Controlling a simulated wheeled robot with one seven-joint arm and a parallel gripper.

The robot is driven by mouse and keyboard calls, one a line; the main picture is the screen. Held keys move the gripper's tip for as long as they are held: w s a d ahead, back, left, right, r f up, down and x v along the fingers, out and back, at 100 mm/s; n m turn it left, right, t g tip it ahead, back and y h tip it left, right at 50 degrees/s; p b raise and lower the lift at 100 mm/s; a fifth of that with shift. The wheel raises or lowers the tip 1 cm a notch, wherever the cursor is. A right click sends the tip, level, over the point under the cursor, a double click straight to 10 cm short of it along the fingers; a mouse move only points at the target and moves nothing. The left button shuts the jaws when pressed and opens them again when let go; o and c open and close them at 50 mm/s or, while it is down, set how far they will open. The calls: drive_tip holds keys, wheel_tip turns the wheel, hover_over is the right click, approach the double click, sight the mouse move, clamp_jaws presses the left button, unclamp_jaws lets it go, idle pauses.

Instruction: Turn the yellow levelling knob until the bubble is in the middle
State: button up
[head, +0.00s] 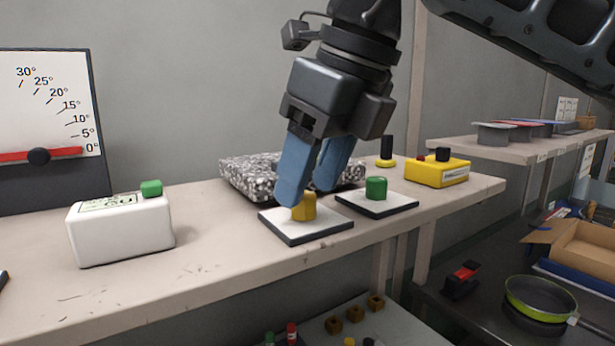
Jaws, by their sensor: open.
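The yellow knob (304,209) stands on a square white plate with a dark edge (318,226) on the bench. My gripper (304,194) points down at the knob with its two blue fingers apart. The left finger overlaps the knob's left side in the picture, and the right finger is above and behind its right side. I cannot tell whether either finger touches it. A speckled stone slab (250,178) lies behind, partly hidden by my fingers. No bubble can be made out in this view.
A green knob (376,187) on a similar plate (400,203) sits close on the right. A white box with a green button (120,230) stands left. An angle dial (45,110) has its red pointer near 0°. A yellow box (437,173) is farther right. The bench front is clear.

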drive_tip(key=shift+x, duration=0.75)
drive_tip(key=shift+c, duration=0.4)
clamp_jaws()
